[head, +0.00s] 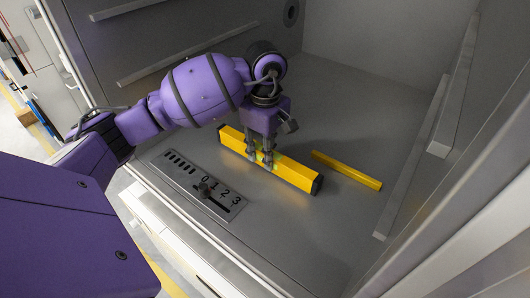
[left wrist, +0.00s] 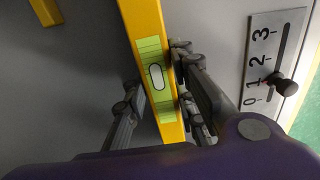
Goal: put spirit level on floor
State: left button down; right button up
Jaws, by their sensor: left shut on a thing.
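The spirit level (head: 298,178) is a long yellow bar with dark ends, inside the grey chamber in the head view. In the left wrist view the level (left wrist: 141,18) runs from top to bottom, with a green vial window facing the camera. My left gripper (head: 261,160) comes down over the middle of the level and is shut on it, one finger on each side. The level is at or close above the chamber floor (head: 345,125); I cannot tell whether it touches. My right gripper is in neither view.
A thinner yellow bar (head: 346,171) lies right of the level. A panel (head: 228,203) with a black slider knob and numbers 0 to 3 is at the front left. Grey rails (head: 440,130) line the right wall. The chamber floor behind is clear.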

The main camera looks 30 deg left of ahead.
pick_arm(q)
jog(key=shift+f, duration=0.5)
jog(key=c, duration=1.5)
grip_release()
jog(key=shift+o, duration=0.2)
notch_tip(320, 180, up, 12)
jog(key=shift+r, duration=0.15)
